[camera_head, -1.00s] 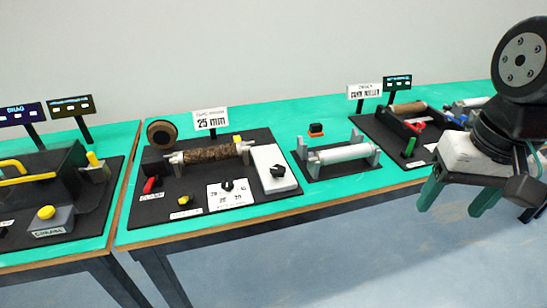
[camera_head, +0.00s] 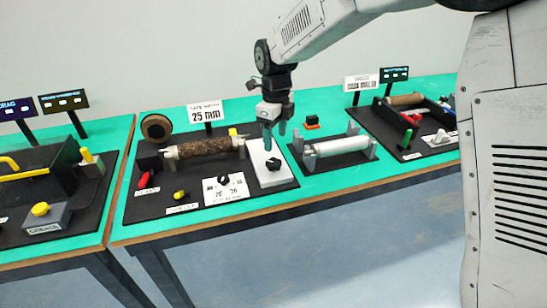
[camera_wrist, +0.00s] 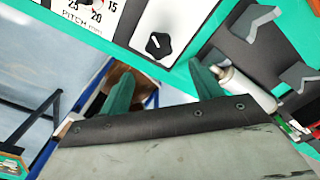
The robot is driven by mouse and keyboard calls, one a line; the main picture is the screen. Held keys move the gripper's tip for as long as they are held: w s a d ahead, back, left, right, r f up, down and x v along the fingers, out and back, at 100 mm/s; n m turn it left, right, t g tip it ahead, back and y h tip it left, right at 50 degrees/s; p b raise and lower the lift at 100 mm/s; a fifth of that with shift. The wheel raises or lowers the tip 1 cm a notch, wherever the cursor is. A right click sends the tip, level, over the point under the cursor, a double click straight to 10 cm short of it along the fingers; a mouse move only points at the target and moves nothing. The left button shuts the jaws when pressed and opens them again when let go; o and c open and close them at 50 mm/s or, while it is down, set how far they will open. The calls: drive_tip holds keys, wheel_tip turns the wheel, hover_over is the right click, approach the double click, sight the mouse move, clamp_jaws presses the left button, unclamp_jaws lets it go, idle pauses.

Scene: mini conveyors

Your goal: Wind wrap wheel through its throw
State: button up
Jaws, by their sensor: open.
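The middle station is a dark board (camera_head: 135,208) with a sign (camera_head: 207,111) reading 25 mm. A black knob (camera_head: 273,164) sits on a white box (camera_head: 264,180) at its right end. Both also show in the wrist view, the knob (camera_wrist: 158,44) on the white box (camera_wrist: 181,20). A brown disc (camera_head: 156,128) stands at the back left of the board. No label naming a wrap wheel can be read. My gripper (camera_head: 275,139) is open and empty, its green fingers pointing down above the white box. It appears apart from the knob. The fingers also show in the wrist view (camera_wrist: 160,86).
A brown-wrapped roller (camera_head: 204,148) lies left of the white box. A pitch dial card (camera_head: 226,188) is in front, with a red lever (camera_head: 146,179) to the left. A pale roller (camera_head: 337,146) on supports stands to the right. Green table (camera_head: 215,224) shows between stations.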

sight(274, 161)
drive_tip(key=shift+w+a+f, duration=0.15)
drive_tip(key=shift+a+f, duration=0.1)
drive_tip(key=shift+f, duration=0.2)
wheel_tip(274, 161, down, 8)
drive_tip(key=shift+r, duration=0.25)
drive_tip(key=c, duration=1)
